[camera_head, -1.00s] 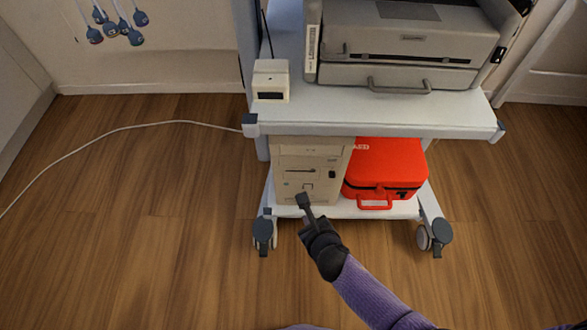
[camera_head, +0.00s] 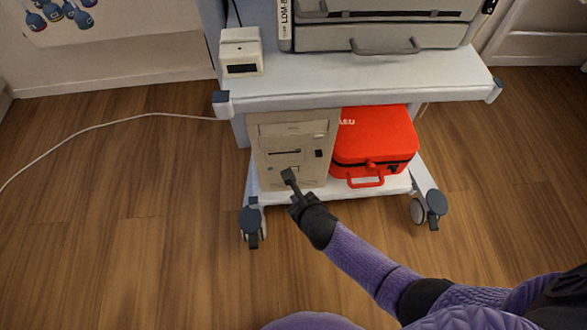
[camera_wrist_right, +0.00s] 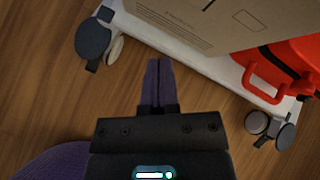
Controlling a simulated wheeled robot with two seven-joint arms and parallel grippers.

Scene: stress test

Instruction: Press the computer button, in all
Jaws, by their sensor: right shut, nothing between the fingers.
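The beige computer tower (camera_head: 290,137) stands upright on the lower shelf of a wheeled cart. Its front shows a drive slot and a small dark square (camera_head: 319,153) at its right; I cannot tell for sure which part is the button. My right gripper (camera_head: 288,176) is shut and empty, in front of the lower part of the tower's front. Whether it touches is unclear. In the right wrist view the closed fingers (camera_wrist_right: 157,80) point toward the tower's lower edge (camera_wrist_right: 185,25). My left gripper is not in view.
A red AED case (camera_head: 374,140) stands right of the tower on the lower shelf (camera_head: 345,192). Casters stick out below. A cable (camera_head: 100,126) lies on the floor at left.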

